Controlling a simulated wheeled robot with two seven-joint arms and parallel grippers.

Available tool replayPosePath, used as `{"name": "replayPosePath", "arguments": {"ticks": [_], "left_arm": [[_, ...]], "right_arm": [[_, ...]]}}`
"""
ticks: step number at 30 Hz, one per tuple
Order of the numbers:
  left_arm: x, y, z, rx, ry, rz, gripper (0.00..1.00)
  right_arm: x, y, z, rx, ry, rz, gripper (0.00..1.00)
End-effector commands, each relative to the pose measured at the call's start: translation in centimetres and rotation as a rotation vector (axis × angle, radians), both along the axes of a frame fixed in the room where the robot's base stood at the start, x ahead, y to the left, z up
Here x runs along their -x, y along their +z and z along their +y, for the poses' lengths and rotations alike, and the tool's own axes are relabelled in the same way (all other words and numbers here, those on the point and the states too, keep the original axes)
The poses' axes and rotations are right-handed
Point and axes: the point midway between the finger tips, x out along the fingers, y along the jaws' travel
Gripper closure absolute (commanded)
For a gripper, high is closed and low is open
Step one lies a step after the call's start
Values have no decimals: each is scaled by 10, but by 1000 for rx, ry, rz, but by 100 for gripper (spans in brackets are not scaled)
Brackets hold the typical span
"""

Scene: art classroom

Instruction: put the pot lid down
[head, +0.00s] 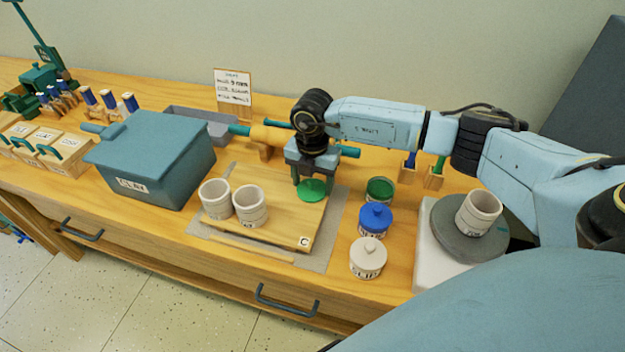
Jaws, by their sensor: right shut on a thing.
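The green pot lid (312,190) is at the right part of the wooden board marked C (281,231). My right gripper (311,178) points down over it and is shut on it, probably by its knob, which the fingers hide. I cannot tell whether the lid touches the board or hangs just above it. A green pot (380,190) without a lid stands to the right of the board. My left gripper is not in view.
Two pale cups (215,198) (250,205) stand on the board, left of the lid. A blue-grey clay box (150,155) is left. A grey wheel (470,236) holds another cup (478,212).

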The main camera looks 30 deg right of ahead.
Motion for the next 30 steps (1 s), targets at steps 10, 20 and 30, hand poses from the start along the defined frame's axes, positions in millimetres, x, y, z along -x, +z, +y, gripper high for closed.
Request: {"name": "replayPosePath", "arguments": {"ticks": [10,20,30], "left_arm": [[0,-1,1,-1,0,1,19],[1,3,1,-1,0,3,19],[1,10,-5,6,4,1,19]], "right_arm": [[0,-2,0,-1,0,1,14],[-1,14,0,-2,0,-2,14],[-1,85,0,-1,0,-3,14]]}}
